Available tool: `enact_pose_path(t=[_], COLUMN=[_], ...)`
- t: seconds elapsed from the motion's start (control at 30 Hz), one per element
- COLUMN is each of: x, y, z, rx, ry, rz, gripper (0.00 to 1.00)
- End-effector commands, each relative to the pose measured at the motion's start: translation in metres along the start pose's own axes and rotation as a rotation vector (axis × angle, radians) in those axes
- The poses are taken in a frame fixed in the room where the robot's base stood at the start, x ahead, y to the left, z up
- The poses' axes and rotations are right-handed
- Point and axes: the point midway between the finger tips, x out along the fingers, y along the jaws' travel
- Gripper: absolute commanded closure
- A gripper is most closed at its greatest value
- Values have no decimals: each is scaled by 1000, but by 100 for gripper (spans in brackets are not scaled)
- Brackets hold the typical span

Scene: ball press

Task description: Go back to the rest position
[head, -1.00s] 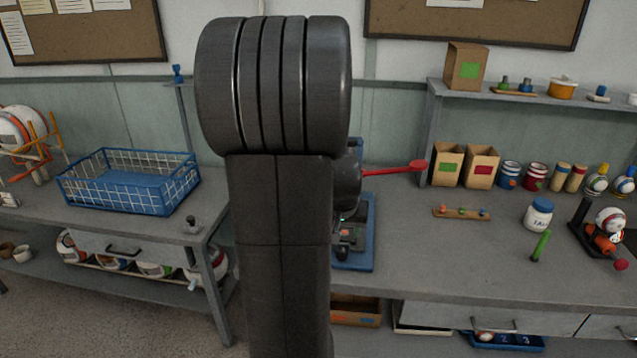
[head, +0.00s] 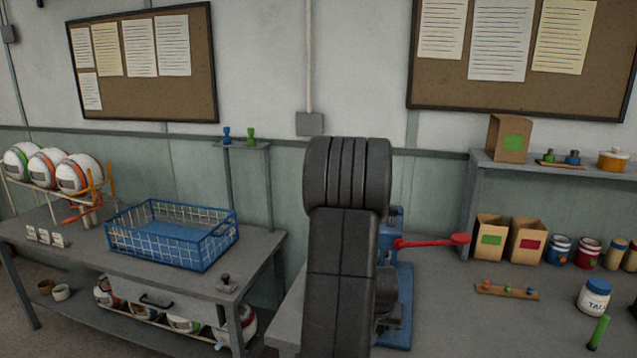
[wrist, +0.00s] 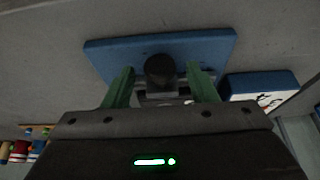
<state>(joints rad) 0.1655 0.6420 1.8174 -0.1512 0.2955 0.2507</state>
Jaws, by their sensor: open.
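My arm stands in the middle of the head view and hides much of the blue ball press (head: 405,290) behind it. The press's red lever (head: 430,242) sticks out to the right. My gripper does not show in the head view. In the wrist view my gripper (wrist: 160,76) is open, with its two green fingers apart. A dark round knob (wrist: 160,70) appears between the fingers, in front of a blue plate (wrist: 105,53). I cannot tell whether the fingers touch anything. No object is visibly held.
A blue wire basket (head: 185,237) stands on the left bench, beside a rack of balls (head: 50,170). The right bench holds paper bags (head: 527,240), a small peg strip (head: 507,291), a white jar (head: 594,298) and a green peg (head: 599,331). A shelf (head: 560,172) is above.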

Motion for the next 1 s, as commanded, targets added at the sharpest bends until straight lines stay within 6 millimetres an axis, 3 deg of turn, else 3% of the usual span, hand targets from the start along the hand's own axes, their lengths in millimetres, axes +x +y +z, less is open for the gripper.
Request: enact_pose_path(t=[0.6, 0.77, 1.0], x=[5, -4, -31], y=[0, 0, 0], z=[0, -1, -1], rx=[0, 0, 0], ry=[1, 3, 5], rz=[0, 0, -1], gripper=[48, 48, 48])
